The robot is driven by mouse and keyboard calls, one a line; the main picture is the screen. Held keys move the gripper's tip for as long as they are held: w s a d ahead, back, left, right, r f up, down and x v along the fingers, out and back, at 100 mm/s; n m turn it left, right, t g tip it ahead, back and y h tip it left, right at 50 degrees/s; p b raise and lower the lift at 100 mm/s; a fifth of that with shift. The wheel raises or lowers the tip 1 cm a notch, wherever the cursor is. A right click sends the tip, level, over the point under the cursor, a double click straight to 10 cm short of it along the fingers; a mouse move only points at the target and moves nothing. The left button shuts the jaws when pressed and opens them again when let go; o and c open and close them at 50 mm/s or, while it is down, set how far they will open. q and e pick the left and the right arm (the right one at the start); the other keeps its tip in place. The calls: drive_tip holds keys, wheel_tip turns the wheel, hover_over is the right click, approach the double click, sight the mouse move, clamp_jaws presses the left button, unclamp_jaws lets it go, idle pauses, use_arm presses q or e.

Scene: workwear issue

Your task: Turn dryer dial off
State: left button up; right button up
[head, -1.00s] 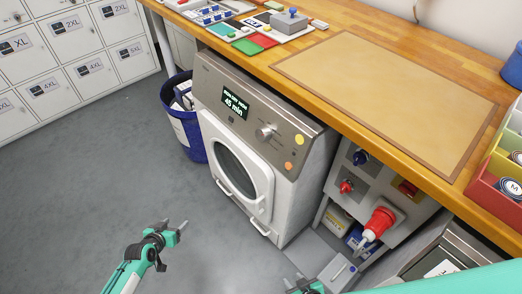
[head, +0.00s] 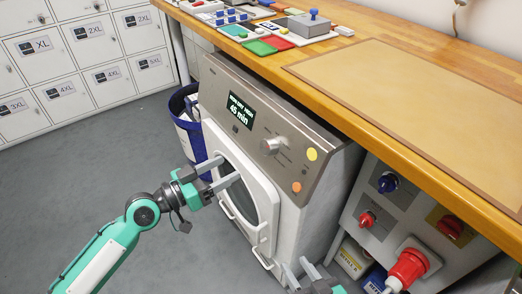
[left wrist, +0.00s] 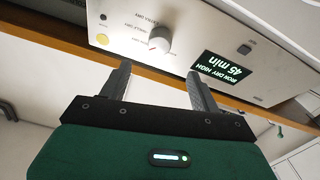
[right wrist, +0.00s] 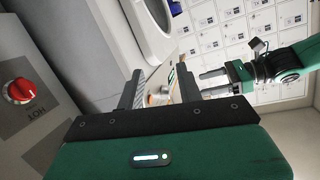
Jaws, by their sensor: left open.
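The dryer dial (head: 271,146) is a round silver knob on the dryer's grey panel (head: 215,78). The lit display (head: 240,111) reads 45 min. In the left wrist view the dial (left wrist: 159,40) appears upside down with a small red mark, just beyond the fingertips and roughly centred between them. My left gripper (head: 220,172) is open and empty in front of the dryer, left of and below the dial, not touching it. My right gripper (head: 299,269) is open and empty, low by the dryer's lower right; it also shows in the right wrist view (right wrist: 160,76).
The wooden worktop (head: 400,140) overhangs above the dryer. A blue bin (head: 186,125) stands at the dryer's left. A panel with a red plug (head: 408,268) and knobs is at right. White lockers (head: 75,50) are at the back left; the grey floor between is clear.

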sight(264, 149)
use_arm(q)
drive_tip(key=x, duration=1.1)
drive_tip(key=shift+w+d+p, duration=0.15)
drive_tip(key=shift+d+p, duration=0.05)
drive_tip(key=shift+p, duration=0.15)
use_arm(e)
drive_tip(key=shift+s+d+f+g+h, duration=0.1)
drive_tip(key=shift+d+f+g+h, duration=0.2)
drive_tip(key=shift+d+f+g, duration=0.25)
use_arm(q)
drive_tip(key=shift+c, duration=0.2)
use_arm(e)
drive_tip(key=shift+r, duration=0.1)
use_arm(q)
drive_tip(key=c, duration=0.9)
